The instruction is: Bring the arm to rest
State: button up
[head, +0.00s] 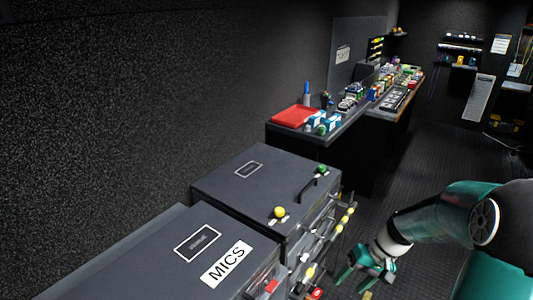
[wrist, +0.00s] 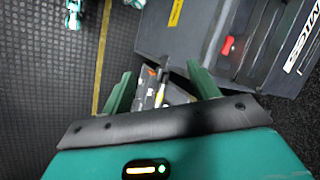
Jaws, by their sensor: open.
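My arm (head: 440,210), teal with dark joints, reaches in from the right edge of the head view and bends down toward the floor. My gripper (head: 366,270) is low beside the front of the dark cases, over or near the floor. In the wrist view my gripper (wrist: 162,84) has its two teal fingers spread apart. Small items in a dark space (wrist: 155,88) show between and beyond the fingers; I cannot tell that anything is touched.
The case marked MICS (head: 180,258) and a second dark case (head: 262,180), with yellow and green knobs, stand left of my gripper. Behind them is a bench with a red tray (head: 295,116) and small objects. Dark floor (head: 415,160) lies open beyond my arm.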

jog(key=s+a+r+t+h, duration=0.2)
jog(key=s+a+r+t, duration=0.1)
jog(key=s+r, duration=0.4)
jog(key=s+a+r+t+h, duration=0.3)
jog(key=s+r, duration=0.5)
jog(key=r, duration=0.6)
jog(key=shift+a+n+h, duration=0.3)
jog(key=shift+a, duration=0.3)
jog(key=shift+w, duration=0.1)
